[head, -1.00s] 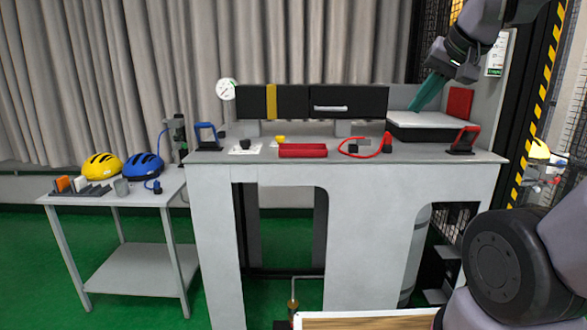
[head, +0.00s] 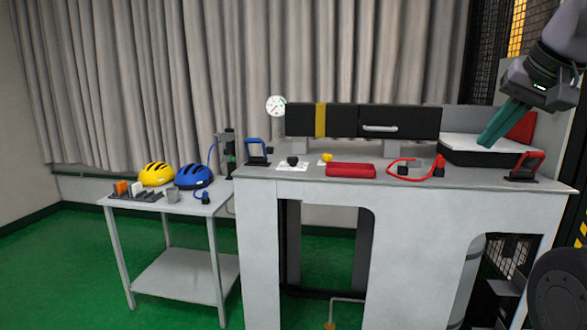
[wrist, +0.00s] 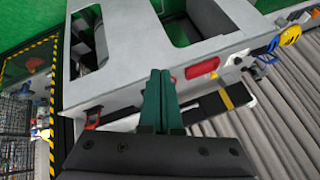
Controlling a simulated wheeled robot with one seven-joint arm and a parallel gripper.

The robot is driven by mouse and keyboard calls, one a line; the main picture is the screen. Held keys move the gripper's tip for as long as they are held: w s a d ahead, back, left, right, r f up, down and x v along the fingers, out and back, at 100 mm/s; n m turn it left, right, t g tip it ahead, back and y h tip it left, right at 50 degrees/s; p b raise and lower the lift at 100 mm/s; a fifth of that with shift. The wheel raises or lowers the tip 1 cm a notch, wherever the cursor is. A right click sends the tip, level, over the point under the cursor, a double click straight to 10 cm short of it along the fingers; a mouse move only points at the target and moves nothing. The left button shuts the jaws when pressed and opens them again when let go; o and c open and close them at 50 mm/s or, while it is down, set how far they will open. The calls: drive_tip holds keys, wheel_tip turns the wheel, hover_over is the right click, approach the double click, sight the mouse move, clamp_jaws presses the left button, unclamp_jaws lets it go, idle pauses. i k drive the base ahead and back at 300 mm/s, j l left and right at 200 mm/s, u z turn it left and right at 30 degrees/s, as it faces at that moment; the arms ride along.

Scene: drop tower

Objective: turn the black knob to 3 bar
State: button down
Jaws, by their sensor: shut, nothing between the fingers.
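The black knob (head: 292,161) sits on a white plate (head: 287,168) near the left end of the grey bench top. The plate's markings are too small to read. A round white gauge (head: 275,105) stands behind it, at the left end of the black drawer box; its reading cannot be made out. My gripper (head: 487,142) has teal fingers pressed together and empty. In the head view it appears in front of the white pad at the bench's right, far from the knob. In the wrist view the shut fingers (wrist: 161,75) point at the bench, seen upside down.
A yellow knob (head: 327,157), a red tray (head: 351,170) and a red hose (head: 400,168) lie along the bench top (head: 262,173). A black drawer box (head: 400,120) stands behind them. A side table (head: 170,204) holds yellow and blue helmets.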

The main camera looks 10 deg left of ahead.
sight(292, 160)
drive_tip(key=i+j+u, duration=0.35)
drive_tip(key=i+j, duration=0.4)
drive_tip(key=j, duration=0.15)
